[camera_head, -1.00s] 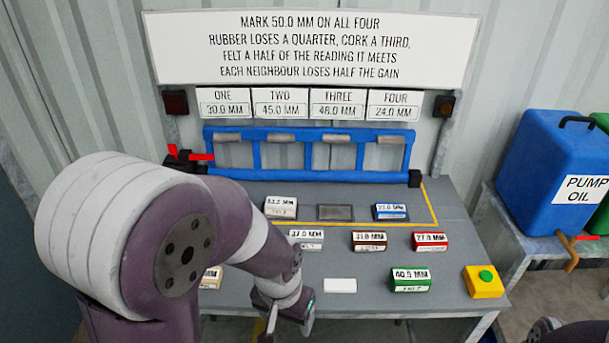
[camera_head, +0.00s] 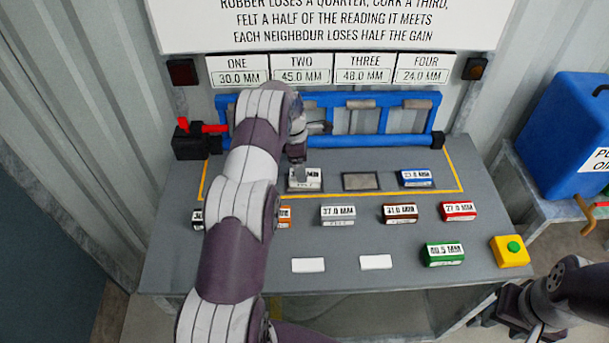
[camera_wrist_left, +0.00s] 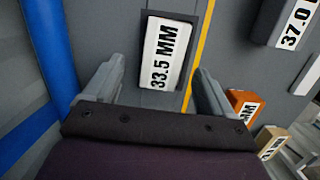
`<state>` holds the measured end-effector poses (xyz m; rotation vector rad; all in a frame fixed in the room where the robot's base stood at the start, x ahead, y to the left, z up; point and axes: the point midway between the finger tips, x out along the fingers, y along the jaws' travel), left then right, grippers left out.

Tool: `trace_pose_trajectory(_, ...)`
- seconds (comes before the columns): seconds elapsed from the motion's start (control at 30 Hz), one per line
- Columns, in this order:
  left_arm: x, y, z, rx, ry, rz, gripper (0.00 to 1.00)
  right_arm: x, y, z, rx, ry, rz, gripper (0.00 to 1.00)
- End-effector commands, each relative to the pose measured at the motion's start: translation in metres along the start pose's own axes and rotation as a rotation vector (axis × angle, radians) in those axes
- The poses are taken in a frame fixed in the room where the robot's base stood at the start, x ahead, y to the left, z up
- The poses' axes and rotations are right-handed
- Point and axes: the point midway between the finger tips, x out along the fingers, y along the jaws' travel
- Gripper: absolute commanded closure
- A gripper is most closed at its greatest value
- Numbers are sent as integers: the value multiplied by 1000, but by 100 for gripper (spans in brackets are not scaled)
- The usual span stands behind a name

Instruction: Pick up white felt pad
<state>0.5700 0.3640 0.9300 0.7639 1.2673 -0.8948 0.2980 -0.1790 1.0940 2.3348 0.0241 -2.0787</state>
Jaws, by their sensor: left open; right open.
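The white felt pad (camera_head: 304,181) is a small white block labelled 33.5 MM, at the left of the yellow-outlined area on the grey bench. In the left wrist view the pad (camera_wrist_left: 163,52) lies ahead between my open left fingers, on a dark base. My left gripper (camera_head: 299,166) reaches down over the pad in the head view and hides part of it. I cannot tell whether the fingers touch it. My right gripper (camera_head: 512,308) is open and empty off the bench's front right corner.
A blue rack (camera_head: 375,142) stands behind the pad. A dark empty plate (camera_head: 361,181) and a blue block (camera_head: 415,179) are to its right. Grey (camera_head: 338,215), brown (camera_head: 400,213), red (camera_head: 459,211) and green blocks (camera_head: 444,254) sit nearer. A yellow button box (camera_head: 510,251) is at the right.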

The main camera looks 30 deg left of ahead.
Motion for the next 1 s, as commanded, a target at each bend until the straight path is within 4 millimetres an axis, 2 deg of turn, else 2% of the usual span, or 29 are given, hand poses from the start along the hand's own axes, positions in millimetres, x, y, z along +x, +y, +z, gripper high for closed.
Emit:
trace_pose_trajectory(0.1,17,-1,1,1,0,-5,15,-18,0,-2,0,0,0,57)
trace_pose_trajectory(0.2,37,-1,1,2,0,-4,15,-22,0,-3,0,0,0,57)
trace_pose_trajectory(0.3,46,0,1,3,0,-1,15,-22,0,-3,0,0,0,57)
trace_pose_trajectory(0.47,48,0,1,3,0,0,15,-21,0,-2,0,0,0,57)
trace_pose_trajectory(0.5,48,0,1,3,0,0,18,-21,0,-2,0,0,0,57)
trace_pose_trajectory(0.67,48,0,1,3,0,-1,70,-21,0,-2,0,0,0,57)
trace_pose_trajectory(1.0,46,0,1,4,0,0,71,-19,0,-2,0,0,0,57)
